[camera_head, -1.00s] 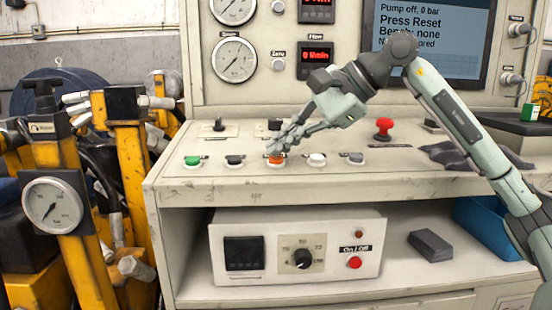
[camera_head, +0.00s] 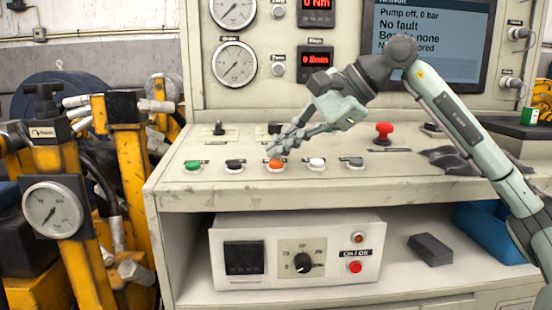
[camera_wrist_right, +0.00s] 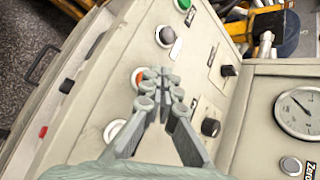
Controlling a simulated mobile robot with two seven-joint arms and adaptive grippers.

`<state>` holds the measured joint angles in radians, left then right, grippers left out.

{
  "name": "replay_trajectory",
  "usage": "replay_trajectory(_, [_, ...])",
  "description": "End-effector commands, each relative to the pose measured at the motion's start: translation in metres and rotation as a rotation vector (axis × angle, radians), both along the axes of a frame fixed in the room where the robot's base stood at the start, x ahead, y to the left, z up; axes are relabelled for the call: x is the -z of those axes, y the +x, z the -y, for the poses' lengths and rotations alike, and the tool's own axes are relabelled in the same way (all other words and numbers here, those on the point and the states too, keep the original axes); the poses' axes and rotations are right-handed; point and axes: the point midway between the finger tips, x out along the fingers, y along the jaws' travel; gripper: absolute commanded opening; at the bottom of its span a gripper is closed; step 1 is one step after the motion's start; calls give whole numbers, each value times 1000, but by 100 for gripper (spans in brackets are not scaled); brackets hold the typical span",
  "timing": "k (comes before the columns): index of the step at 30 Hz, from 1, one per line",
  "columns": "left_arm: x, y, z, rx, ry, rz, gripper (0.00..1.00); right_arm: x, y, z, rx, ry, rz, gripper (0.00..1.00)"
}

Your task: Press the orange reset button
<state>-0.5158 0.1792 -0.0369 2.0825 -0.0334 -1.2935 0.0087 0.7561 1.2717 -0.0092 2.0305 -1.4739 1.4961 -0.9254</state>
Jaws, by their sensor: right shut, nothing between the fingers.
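The orange reset button (camera_head: 275,164) sits in the front row of the sloped panel, between a black button and a white one. It also shows in the right wrist view (camera_wrist_right: 137,77), partly covered by the fingers. My right gripper (camera_head: 271,150) is shut and empty, its fingertips just above the orange button; a small gap seems to show. In the right wrist view the fingertips (camera_wrist_right: 156,74) overlap the button's edge. The screen (camera_head: 430,40) reads "Pump off, 0 bar" and "No fault". My left gripper is not in view.
A green button (camera_head: 192,165), a black button (camera_head: 234,164), a white button (camera_head: 316,163) and a grey button (camera_head: 354,162) share the row. A red mushroom knob (camera_head: 384,130) stands behind to the right. Gauges (camera_head: 235,64) are on the upright panel. A control box (camera_head: 230,225) sits below.

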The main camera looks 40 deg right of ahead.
Motion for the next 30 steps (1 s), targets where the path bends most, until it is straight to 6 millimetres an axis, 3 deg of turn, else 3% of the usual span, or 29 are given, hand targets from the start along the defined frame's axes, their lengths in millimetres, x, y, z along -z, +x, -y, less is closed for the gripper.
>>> replay_trajectory(14, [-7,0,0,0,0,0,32,-9,-1,-1,0,0,1,0])
replay_trajectory(30, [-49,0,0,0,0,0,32,-57,-7,-4,1,0,2,0])
